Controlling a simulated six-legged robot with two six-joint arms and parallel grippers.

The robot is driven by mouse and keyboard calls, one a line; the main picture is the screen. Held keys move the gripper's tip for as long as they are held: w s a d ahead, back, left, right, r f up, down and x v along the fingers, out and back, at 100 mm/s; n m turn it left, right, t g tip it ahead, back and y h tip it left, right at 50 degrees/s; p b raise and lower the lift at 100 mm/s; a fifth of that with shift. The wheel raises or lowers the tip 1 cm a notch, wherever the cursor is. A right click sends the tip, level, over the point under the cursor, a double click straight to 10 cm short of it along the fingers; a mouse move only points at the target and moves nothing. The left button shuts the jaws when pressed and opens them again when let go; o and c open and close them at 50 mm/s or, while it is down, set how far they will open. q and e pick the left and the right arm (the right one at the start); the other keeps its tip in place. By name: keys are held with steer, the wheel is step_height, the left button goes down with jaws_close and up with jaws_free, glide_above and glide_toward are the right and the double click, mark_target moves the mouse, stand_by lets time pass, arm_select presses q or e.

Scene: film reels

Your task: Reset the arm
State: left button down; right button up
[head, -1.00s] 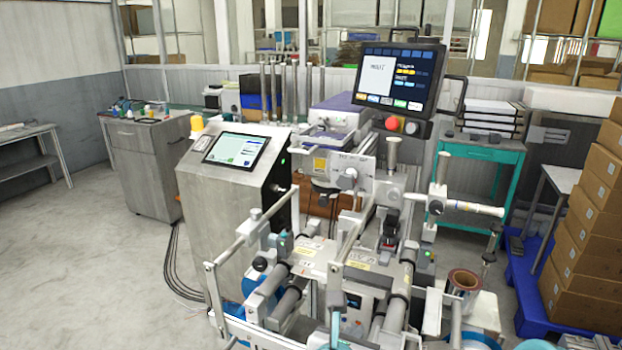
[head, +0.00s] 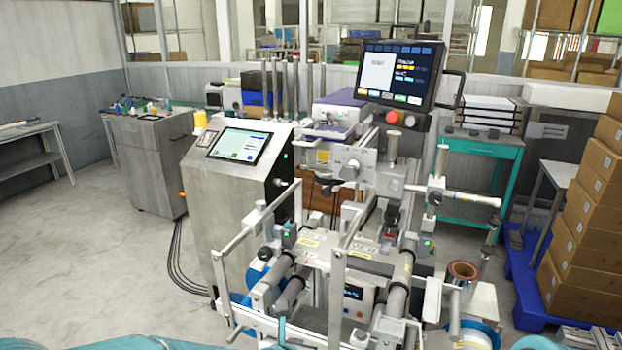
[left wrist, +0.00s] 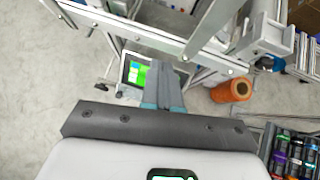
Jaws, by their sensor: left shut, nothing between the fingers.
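My left gripper (left wrist: 170,90) shows in the left wrist view, with its grey fingers together and nothing between them. It points toward a small screen with a green area (left wrist: 138,74) below a metal frame; I cannot tell the distance. In the head view neither gripper's fingers can be made out.
The roll machine (head: 335,265) with rails and rollers stands close ahead, beside a steel cabinet (head: 235,215). Stacked cartons (head: 590,210) stand at right. An orange spool (left wrist: 231,90) and a crate of bottles (left wrist: 266,140) show in the left wrist view. Floor at left is clear.

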arm_select(q)
steer(key=s+a+f+m+g+y, duration=0.1)
steer(key=s+a+f+g, duration=0.1)
steer(key=a+f, duration=0.45)
steer(key=s+a+f+m+g, duration=0.1)
steer(key=s+a+f+m, duration=0.15)
steer(key=f, duration=0.65)
steer(key=s+a+f+m+g, duration=0.3)
steer(key=s+a+f+m, duration=0.1)
steer(key=s+f+m, duration=0.4)
steer(key=s+d+f+m+g+h, duration=0.1)
steer(key=s+m, duration=0.4)
steer(key=m, duration=0.5)
steer(key=s+d+f+m+g+h, duration=0.1)
steer(key=s+d+m+g+h, duration=0.1)
steer(key=s+m, duration=0.4)
steer(key=d+m, duration=0.1)
steer(key=m, duration=0.3)
steer(key=shift+s+f, duration=0.15)
steer(key=shift+f, duration=0.2)
steer(key=shift+d, duration=0.2)
